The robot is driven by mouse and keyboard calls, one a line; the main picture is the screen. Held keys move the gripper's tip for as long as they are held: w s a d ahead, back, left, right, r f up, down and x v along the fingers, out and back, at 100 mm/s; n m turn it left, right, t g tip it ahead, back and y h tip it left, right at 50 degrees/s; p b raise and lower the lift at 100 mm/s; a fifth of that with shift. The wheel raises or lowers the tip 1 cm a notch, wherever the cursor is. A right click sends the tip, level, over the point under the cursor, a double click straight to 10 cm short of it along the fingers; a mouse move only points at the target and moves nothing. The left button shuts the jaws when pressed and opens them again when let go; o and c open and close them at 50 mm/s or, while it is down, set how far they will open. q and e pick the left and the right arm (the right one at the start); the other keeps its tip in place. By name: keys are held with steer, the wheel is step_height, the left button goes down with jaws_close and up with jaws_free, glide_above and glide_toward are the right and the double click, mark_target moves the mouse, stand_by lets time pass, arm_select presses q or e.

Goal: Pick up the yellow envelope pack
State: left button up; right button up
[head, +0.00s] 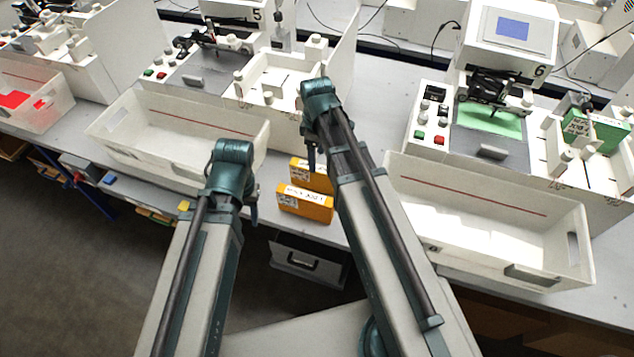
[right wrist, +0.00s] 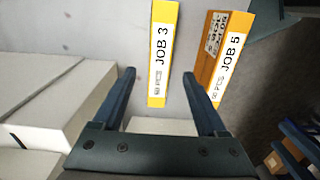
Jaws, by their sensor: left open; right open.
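Two yellow envelope packs stand on the bench between two white trays. In the head view the front pack (head: 305,204) shows fully, and the rear pack (head: 306,174) is partly behind it and my right arm. In the right wrist view one is labelled JOB 3 (right wrist: 163,55) and the other JOB 5 (right wrist: 225,60). My right gripper (head: 312,155) is open above the packs; in its wrist view the JOB 3 pack shows between the fingers (right wrist: 159,75), and contact cannot be told. My left gripper (head: 252,208) is open and empty, left of the packs.
A white tray (head: 140,101) lies left of the packs and another (head: 575,255) lies right. Plotter machines stand behind both trays. A drawer unit (head: 306,262) is under the bench. A narrow strip of bare bench surrounds the packs.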

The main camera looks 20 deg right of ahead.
mark_target(317, 176)
steer(key=shift+f+b, duration=1.8)
steer(key=shift+f, duration=0.55)
steer(key=shift+f, duration=0.1)
step_height(317, 176, down, 5)
steer(key=b, duration=0.5)
steer(key=shift+f, duration=0.1)
jaws_close()
